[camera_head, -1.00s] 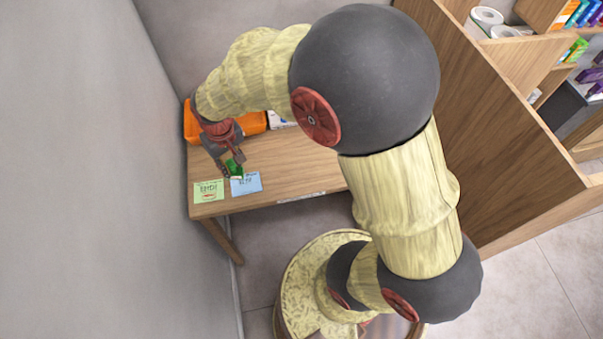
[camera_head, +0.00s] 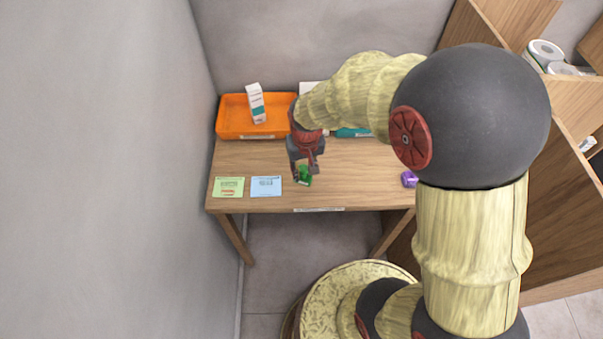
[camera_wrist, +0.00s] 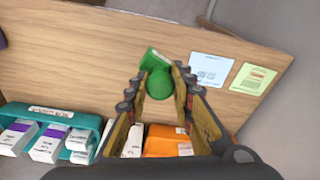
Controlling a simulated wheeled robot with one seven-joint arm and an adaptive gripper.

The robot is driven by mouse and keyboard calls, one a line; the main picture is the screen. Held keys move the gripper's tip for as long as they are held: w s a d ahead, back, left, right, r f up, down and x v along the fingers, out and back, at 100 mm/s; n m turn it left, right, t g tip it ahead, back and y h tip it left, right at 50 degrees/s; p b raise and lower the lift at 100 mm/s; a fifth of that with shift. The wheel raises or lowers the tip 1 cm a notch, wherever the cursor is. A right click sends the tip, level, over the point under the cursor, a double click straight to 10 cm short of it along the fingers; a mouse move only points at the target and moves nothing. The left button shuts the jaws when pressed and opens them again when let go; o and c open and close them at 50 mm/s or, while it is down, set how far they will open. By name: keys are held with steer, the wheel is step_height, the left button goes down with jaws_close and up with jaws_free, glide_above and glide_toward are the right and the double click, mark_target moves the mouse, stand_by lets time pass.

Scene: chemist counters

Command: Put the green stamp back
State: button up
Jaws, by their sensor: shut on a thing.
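The green stamp (camera_head: 305,174) is between the fingers of my gripper (camera_head: 304,177), to the right of the blue card on the wooden desk. In the wrist view my gripper (camera_wrist: 160,88) is shut on the green stamp (camera_wrist: 157,83), around its round handle. The stamp's flat base points away from the gripper. I cannot tell whether the base touches the desk. A blue card (camera_head: 266,187) and a green card (camera_head: 229,187) with a red mark lie side by side near the front left of the desk.
A teal tray (camera_wrist: 89,124) holds several white and purple boxes. A purple object (camera_head: 409,179) lies at the desk's right. The desk's front middle is clear.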

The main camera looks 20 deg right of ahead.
mark_target(301, 167)
steer(key=shift+w+d+f+b, duration=0.15)
steer(key=shift+w+f+b, duration=0.15)
steer(key=shift+w+f, duration=0.9)
steer(key=shift+w+d+f+b, duration=0.2)
steer(key=shift+w+f+b, duration=0.25)
steer(key=shift+f, duration=1.4)
steer(key=shift+w+d+f+b, duration=0.2)
steer(key=shift+w+f, duration=0.75)
steer(key=shift+f, duration=0.55)
steer(key=shift+f, duration=0.2)
steer(key=o, duration=0.9)
steer(key=shift+r, duration=0.15)
